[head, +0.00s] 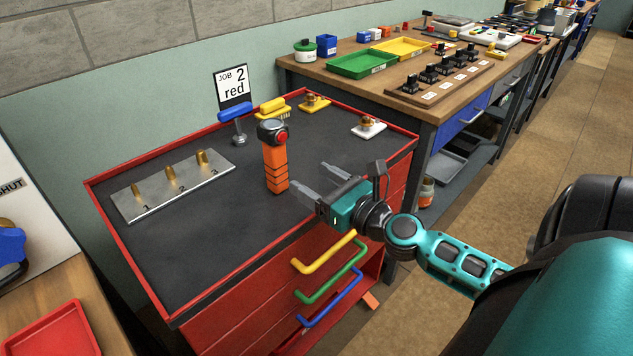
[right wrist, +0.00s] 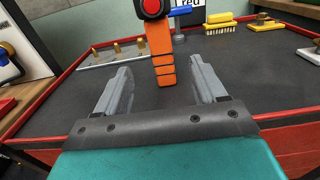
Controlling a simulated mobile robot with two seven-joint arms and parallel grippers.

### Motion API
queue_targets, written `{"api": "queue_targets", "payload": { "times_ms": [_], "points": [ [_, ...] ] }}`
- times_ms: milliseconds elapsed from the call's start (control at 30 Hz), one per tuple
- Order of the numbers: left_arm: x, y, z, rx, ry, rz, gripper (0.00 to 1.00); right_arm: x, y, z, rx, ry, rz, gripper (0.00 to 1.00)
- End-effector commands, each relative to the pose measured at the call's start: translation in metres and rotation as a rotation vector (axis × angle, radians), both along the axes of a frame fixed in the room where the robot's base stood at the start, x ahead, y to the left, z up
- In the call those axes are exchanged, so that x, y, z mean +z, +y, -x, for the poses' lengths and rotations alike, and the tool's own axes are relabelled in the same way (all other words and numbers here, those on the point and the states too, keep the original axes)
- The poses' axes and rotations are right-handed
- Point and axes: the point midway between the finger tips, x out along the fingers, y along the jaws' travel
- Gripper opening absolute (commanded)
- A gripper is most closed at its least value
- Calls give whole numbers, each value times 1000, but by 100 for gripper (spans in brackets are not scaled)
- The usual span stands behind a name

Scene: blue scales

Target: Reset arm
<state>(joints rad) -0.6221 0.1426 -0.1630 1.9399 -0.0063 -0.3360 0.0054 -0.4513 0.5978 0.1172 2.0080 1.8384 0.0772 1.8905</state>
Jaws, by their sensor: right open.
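My right arm comes in from the right in the head view. Its teal gripper (head: 312,181) is open and empty, just above the dark top of the red tool cabinet (head: 235,250). An orange tool with a black head and red button (head: 275,165) stands upright a little beyond and to the left of the fingertips, apart from them. In the right wrist view the two grey fingers (right wrist: 162,80) are spread wide, and the orange tool (right wrist: 162,55) shows ahead between them. My left gripper is not in view.
A metal plate with three brass pegs (head: 185,188), a blue-handled stamp (head: 236,118), a yellow brush (head: 273,107) and a job card (head: 233,86) are on the cabinet. A wooden bench (head: 330,82) with trays stands behind. The cabinet's front-left top is clear.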

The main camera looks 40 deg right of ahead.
Motion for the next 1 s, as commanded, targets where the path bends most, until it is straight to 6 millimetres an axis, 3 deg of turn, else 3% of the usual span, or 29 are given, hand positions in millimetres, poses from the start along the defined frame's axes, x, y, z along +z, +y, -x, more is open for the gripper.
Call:
{"api": "queue_targets", "payload": {
  "times_ms": [333,467,567,700,800,900,1000],
  "points": [
    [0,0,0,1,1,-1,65,0,2,0,5,-1,7,70],
    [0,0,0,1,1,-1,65,-3,26,5,84,-4,137,70],
    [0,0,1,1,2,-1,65,-10,68,18,229,-22,395,70],
    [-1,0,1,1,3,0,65,-32,135,49,494,-82,893,70],
    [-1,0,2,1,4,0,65,-52,169,74,679,-140,1253,70],
    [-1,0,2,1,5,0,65,-74,188,99,867,-197,1599,70],
    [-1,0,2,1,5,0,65,-92,194,122,1059,-246,1914,70]
  ]
}}
